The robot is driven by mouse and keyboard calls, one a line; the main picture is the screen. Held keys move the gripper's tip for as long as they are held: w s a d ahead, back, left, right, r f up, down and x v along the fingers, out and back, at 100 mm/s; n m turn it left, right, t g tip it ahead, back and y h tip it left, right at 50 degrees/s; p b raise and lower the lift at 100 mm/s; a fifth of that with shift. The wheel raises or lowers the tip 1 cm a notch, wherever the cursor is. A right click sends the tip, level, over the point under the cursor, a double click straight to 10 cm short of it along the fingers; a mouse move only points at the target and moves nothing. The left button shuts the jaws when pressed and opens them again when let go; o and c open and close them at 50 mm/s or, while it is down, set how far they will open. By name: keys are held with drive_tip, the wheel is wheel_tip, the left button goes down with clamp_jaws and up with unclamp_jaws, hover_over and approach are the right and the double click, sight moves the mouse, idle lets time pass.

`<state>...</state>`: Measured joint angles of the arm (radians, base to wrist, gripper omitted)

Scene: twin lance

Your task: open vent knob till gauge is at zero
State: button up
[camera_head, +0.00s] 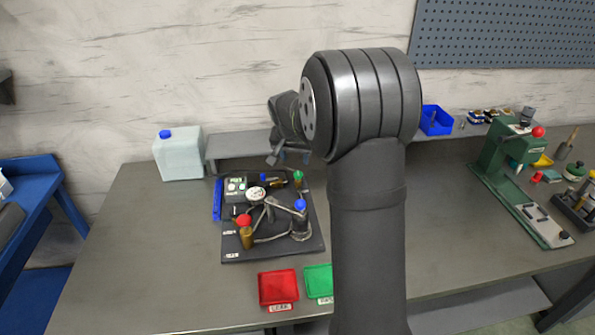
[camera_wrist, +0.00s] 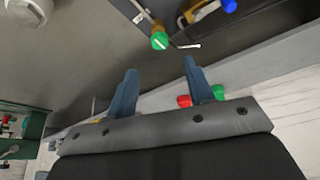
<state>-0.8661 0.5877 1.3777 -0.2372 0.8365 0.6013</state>
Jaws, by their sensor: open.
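A dark board (camera_head: 232,252) on the bench carries a round white gauge (camera_head: 256,194), whose needle is too small to read. Around it are a red knob (camera_head: 244,221) at front left, a blue knob (camera_head: 300,205) at right, a second blue knob (camera_head: 263,178) and a green knob (camera_head: 298,176) at the back. I cannot tell which is the vent knob. My gripper (camera_wrist: 160,64) is open and empty. In the wrist view a green knob (camera_wrist: 159,41) with a pale mark lies just beyond the fingertips, between their lines, apart from them.
A grey shelf (camera_head: 235,148) runs behind the board, with a white jug (camera_head: 178,155) at its left. Red (camera_head: 278,288) and green (camera_head: 318,281) trays lie in front. A green press (camera_head: 510,165) stands at right. My arm hides the bench's middle.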

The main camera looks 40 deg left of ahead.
sight(298, 173)
drive_tip(key=x, duration=0.8)
drive_tip(key=shift+w+f, duration=0.1)
drive_tip(key=shift+f, duration=0.25)
drive_tip(key=c, duration=1)
